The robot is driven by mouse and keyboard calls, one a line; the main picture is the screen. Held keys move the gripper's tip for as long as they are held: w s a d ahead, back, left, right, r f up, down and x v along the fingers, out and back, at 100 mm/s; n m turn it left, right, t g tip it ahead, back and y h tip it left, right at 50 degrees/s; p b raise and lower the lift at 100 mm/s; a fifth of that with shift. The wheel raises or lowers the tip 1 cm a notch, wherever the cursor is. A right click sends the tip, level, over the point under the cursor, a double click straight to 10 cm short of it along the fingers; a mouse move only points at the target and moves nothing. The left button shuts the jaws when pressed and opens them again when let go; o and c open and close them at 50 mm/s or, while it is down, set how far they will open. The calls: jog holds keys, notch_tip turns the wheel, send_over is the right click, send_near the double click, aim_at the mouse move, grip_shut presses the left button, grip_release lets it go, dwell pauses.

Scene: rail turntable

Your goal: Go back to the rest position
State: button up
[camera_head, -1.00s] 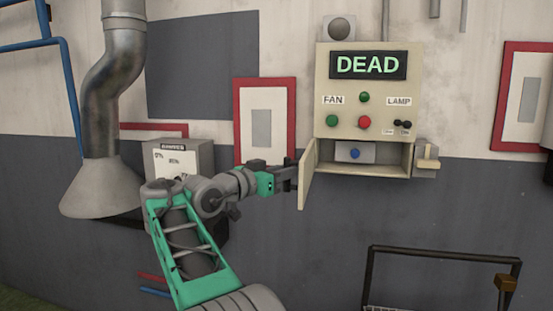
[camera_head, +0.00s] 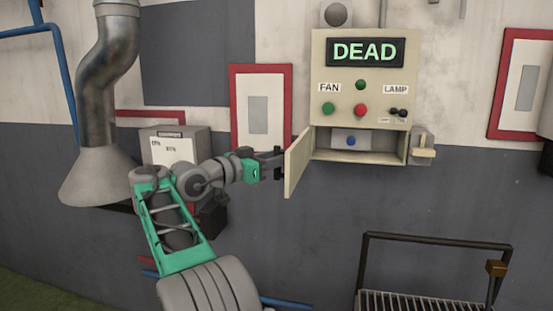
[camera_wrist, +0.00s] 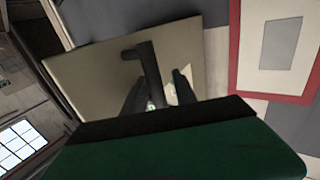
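My gripper (camera_head: 280,161) is at the left of the beige control box (camera_head: 318,84), against the outer side of its small door (camera_head: 297,166). The door hangs open at the left of the lower compartment. In the wrist view the door's beige face (camera_wrist: 95,70) fills the middle. A dark handle (camera_wrist: 150,62) sticks out from it between my two dark fingers, which stand apart with gaps beside the handle. The compartment shows a blue button (camera_head: 351,141) on a grey plate. The box's display reads DEAD.
A grey box (camera_head: 175,146) and a metal duct hood (camera_head: 100,178) are left of and behind my arm. A lever switch (camera_head: 423,148) is on the box's right. A dark-framed cart (camera_head: 436,240) stands at the lower right. Red-framed panels hang on the wall.

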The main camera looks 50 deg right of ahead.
jog(key=shift+o, duration=0.4)
jog(key=shift+w+a, duration=0.1)
jog(key=shift+a, duration=0.05)
jog(key=shift+f, duration=0.1)
jog(key=w+a+f+n+t+y+p, duration=0.1)
jog(key=w+a+f+n+t+y, duration=0.2)
jog(key=a+f+n+t+y, duration=0.45)
jog(key=w+a+f+n+t+y, duration=0.2)
jog(key=w+a+f+n+y, duration=0.15)
jog(key=a+f, duration=0.8)
jog(key=s+a+f+n+g+y, duration=0.1)
jog(key=s+a+f+n+y, duration=0.1)
jog(key=s+a+f, duration=0.3)
jog(key=s+a+f+n+g+y, duration=0.1)
jog(key=s+a+f+n, duration=0.3)
jog(key=a, duration=0.7)
jog(key=s+a+f+n+g+y, duration=0.1)
jog(key=s+a+f+n+y, duration=0.1)
jog(key=s+a+f, duration=0.3)
jog(key=s+a+y+p, duration=0.1)
jog(key=s+a, duration=0.2)
jog(key=shift+a+f+n+g+y, duration=0.15)
jog(key=shift+f+n+g+y, duration=0.2)
jog(key=shift+f+n+y, duration=0.05)
